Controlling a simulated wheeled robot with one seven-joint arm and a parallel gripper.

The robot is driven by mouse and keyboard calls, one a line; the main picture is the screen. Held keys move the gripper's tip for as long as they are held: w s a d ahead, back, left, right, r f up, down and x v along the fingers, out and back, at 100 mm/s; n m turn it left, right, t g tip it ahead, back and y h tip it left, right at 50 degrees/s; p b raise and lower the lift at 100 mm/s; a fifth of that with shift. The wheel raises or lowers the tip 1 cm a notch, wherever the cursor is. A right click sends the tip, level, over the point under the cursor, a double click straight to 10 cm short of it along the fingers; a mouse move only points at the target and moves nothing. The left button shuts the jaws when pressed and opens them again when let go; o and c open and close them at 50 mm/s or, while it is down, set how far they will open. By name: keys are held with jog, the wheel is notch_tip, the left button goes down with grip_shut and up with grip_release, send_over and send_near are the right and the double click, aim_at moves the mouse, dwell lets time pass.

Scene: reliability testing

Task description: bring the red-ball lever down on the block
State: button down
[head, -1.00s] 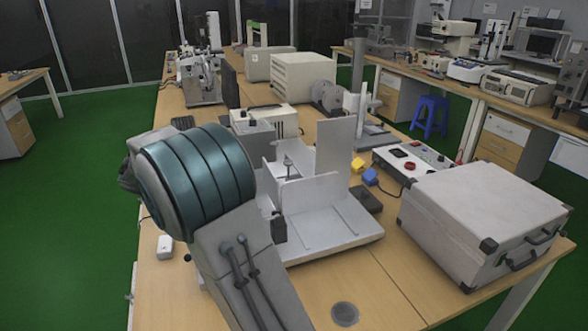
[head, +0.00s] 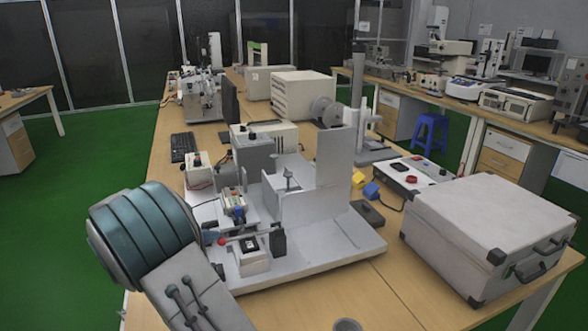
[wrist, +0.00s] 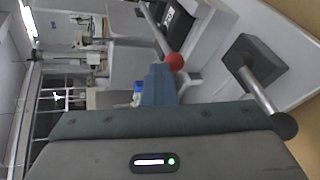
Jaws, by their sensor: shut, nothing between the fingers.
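In the head view, the red ball (head: 221,241) sits on the left end of a thin lever (head: 241,237) that runs right to a dark mount (head: 278,242). A white block with a black patch on top (head: 252,262) is beside the lever; I cannot tell whether they touch. In the wrist view the red ball (wrist: 174,62) is by the tips of my shut, empty gripper (wrist: 159,72), overlapping them in the picture; contact is unclear. The black-topped block (wrist: 177,24) is beyond the ball.
A metal rod with a dark ball end (wrist: 285,125) stands close to my gripper's right in the wrist view, on a dark block (wrist: 254,60). An upright grey plate (head: 334,165) stands on the light base plate. A large grey case (head: 485,230) is at right.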

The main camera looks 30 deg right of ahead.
jog(key=shift+f, duration=0.2)
jog(key=w+a+r+p, duration=0.1)
jog(key=a+r+p, duration=0.1)
jog(key=a+r, duration=0.6)
jog(key=shift+w+a+p, duration=0.15)
jog(key=shift+a+p, duration=0.25)
jog(key=shift+a, duration=0.6)
jog(key=shift+r, duration=0.1)
